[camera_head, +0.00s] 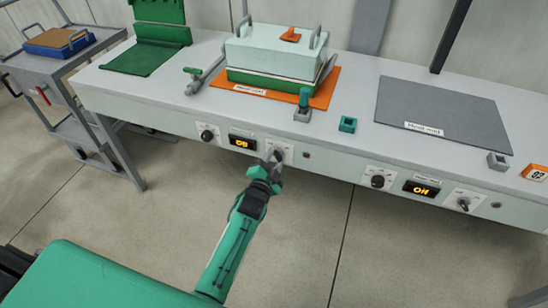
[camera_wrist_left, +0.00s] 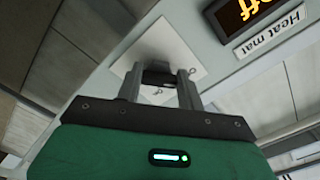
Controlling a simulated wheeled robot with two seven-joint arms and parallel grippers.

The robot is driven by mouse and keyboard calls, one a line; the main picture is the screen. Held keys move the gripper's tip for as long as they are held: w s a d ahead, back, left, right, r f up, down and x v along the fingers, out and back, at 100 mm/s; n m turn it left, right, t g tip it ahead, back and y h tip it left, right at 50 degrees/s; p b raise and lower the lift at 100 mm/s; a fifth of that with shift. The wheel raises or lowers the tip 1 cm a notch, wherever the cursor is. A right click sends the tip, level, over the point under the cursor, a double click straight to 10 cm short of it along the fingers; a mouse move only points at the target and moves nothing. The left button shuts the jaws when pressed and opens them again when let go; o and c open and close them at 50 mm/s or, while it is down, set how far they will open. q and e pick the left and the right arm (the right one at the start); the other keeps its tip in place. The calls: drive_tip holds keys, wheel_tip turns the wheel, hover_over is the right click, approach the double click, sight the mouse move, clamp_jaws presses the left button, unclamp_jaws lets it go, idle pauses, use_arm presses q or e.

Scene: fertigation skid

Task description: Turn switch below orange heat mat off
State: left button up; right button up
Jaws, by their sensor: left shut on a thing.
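The orange heat mat (camera_head: 322,93) lies on the bench under a white box with a green base. Below it on the front panel is a switch plate (camera_head: 285,149), seen in the left wrist view as a white plate (camera_wrist_left: 178,45). My left gripper (camera_head: 274,156) is at this plate, its fingers (camera_wrist_left: 158,82) shut on the dark switch knob (camera_wrist_left: 158,78), which they partly hide. The display (camera_head: 242,142) left of the switch glows orange; in the left wrist view this display (camera_wrist_left: 245,12) reads "off". My right gripper is out of view.
A round knob (camera_head: 207,134) sits left of the display. To the right are a grey mat (camera_head: 440,105), a display (camera_head: 422,188) reading "ON", and its own knob and switch (camera_head: 464,203). A cart (camera_head: 70,75) stands at left. The floor before the bench is clear.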

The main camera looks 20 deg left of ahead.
use_arm(q)
drive_tip(key=shift+f+n, duration=0.1)
drive_tip(key=shift+n, duration=0.7)
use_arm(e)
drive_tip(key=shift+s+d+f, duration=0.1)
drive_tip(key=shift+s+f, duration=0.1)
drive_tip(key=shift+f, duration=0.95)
use_arm(q)
drive_tip(key=o, duration=1)
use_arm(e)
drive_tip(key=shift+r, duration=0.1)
use_arm(q)
drive_tip(key=s, duration=1.3)
drive_tip(key=shift+s+a+p, duration=0.2)
drive_tip(key=shift+s+p, duration=0.1)
drive_tip(key=shift+s, duration=0.1)
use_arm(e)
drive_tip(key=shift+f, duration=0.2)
